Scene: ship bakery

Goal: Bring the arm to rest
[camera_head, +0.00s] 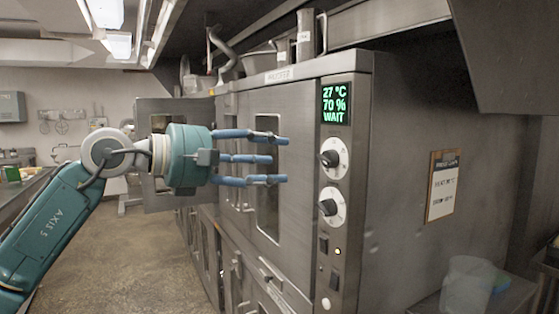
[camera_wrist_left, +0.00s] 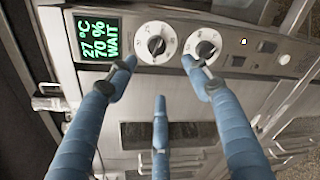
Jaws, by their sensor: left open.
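My left arm (camera_head: 62,222) comes in from the left, and its teal wrist is level in front of a steel proofer cabinet (camera_head: 300,85). My left gripper (camera_head: 284,160) has three blue fingers, spread apart and pointing right toward the cabinet's front. Nothing is between them. In the left wrist view the open fingers (camera_wrist_left: 160,80) point at the control panel with its two dials. I cannot tell whether the fingertips touch the cabinet. My right gripper is in neither view.
The panel has a green display (camera_head: 335,103) reading 27 °C, 70 %, WAIT, above an upper dial (camera_head: 330,158) and a lower dial (camera_head: 328,207). A door (camera_head: 160,185) stands open behind my wrist. A clipboard (camera_head: 442,186) hangs on the cabinet's side. The floor (camera_head: 130,270) shows clear at lower left.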

